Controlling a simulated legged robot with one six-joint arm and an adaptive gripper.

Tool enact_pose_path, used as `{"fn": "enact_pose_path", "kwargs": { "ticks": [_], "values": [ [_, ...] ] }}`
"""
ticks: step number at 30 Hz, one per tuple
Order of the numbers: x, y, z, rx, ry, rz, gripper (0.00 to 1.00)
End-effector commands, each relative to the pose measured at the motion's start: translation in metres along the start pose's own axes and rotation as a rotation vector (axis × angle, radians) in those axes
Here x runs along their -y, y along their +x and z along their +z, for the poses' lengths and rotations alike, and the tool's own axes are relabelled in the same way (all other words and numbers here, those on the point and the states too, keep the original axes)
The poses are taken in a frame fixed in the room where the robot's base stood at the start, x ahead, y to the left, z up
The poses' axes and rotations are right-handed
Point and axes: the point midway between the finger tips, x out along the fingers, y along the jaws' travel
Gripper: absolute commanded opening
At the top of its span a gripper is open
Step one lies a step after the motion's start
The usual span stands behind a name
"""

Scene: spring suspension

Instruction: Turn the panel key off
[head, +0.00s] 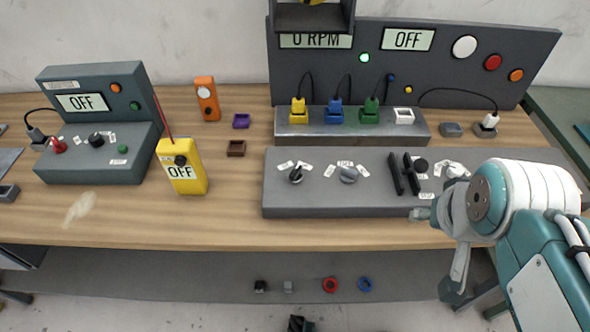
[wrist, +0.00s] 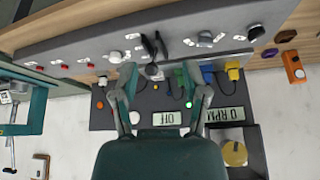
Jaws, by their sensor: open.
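The grey control panel (head: 320,203) lies on the bench with several knobs. A dark knob (head: 296,176) and a grey knob (head: 349,174) are on its left and middle; two upright black bars (head: 396,176) stand further right. I cannot tell for sure which part is the key. The bars also show in the wrist view (wrist: 147,45), just beyond my fingertips. My gripper (wrist: 157,70) is open and empty, its two fingers apart near the panel. In the head view my arm covers the panel's right end. A display (head: 408,39) behind reads OFF.
Behind the panel stand yellow, blue and green plugs (head: 334,108) with cables, and an upright board (head: 520,75) with coloured buttons. A teal-grey box (head: 85,170) and a yellow handheld unit (head: 181,168) stand at left. Bare wood (head: 235,190) separates them from the panel.

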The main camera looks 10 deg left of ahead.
Motion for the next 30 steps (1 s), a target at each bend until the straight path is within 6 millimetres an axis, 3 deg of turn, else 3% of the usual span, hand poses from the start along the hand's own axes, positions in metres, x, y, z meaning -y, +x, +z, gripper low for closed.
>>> {"fn": "enact_pose_path", "kwargs": {
  "ticks": [8,15,22,27,30],
  "values": [
    [0.047,0.016,-0.064,0.139,0.086,-0.034,0.57],
    [0.103,0.046,-0.108,0.258,0.164,-0.024,0.57],
    [0.170,0.088,-0.134,0.363,0.230,0.017,0.57],
    [0.219,0.120,-0.139,0.426,0.273,0.061,0.57],
    [0.238,0.133,-0.139,0.447,0.291,0.081,0.57]
  ]
}}
